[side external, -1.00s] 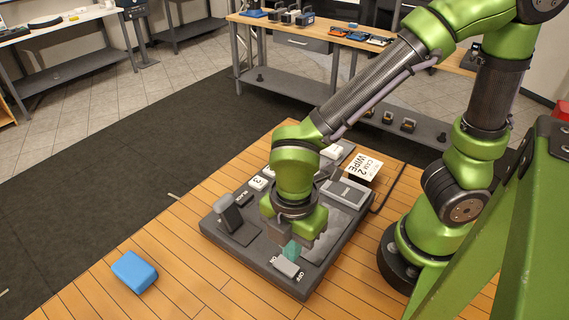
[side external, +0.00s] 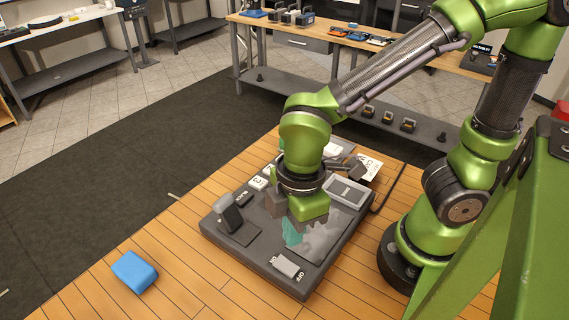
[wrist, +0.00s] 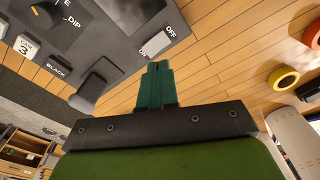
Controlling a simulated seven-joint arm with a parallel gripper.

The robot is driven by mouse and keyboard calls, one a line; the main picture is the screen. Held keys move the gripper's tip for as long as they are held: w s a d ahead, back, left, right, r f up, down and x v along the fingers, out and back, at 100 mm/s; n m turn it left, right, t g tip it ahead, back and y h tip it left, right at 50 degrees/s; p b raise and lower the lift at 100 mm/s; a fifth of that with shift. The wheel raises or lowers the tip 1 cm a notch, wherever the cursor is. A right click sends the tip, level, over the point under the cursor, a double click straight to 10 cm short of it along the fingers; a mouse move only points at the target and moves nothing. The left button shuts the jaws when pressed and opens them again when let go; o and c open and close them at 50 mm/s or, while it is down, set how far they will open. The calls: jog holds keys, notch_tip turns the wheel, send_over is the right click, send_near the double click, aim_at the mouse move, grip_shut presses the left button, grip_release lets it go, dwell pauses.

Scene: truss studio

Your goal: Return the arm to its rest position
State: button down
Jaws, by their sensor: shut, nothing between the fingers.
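My green arm ends in a dark-mounted gripper with teal fingers (side external: 292,233). In the side external view they hang over the grey control panel (side external: 318,245), behind the ON/OFF rocker switch (side external: 286,266) and apart from it. In the wrist view the fingers (wrist: 155,75) are pressed together with nothing between them. The rocker switch also shows in the wrist view (wrist: 156,44), beyond the fingertips. My wrist hides part of the panel's middle.
A dark upright lever (side external: 228,213) stands on the panel's left side. A blue block (side external: 135,271) lies on the wooden floor at left. A white label card (side external: 370,167) stands by the panel's back right. A workbench (side external: 330,40) is behind.

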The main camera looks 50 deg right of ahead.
jog(key=w+d+r+m+t, duration=0.2)
jog(key=d+r+m+t, duration=0.1)
jog(key=d+r+m, duration=0.2)
jog(key=w+d+r+m+t+y, duration=0.1)
jog(key=d+r+m+t, duration=0.3)
jog(key=d+m, duration=0.5)
notch_tip(320, 180, up, 2)
jog(key=w+m, duration=0.1)
jog(key=m, duration=0.1)
jog(key=shift+d+r+m, duration=0.25)
jog(key=shift+m, duration=0.05)
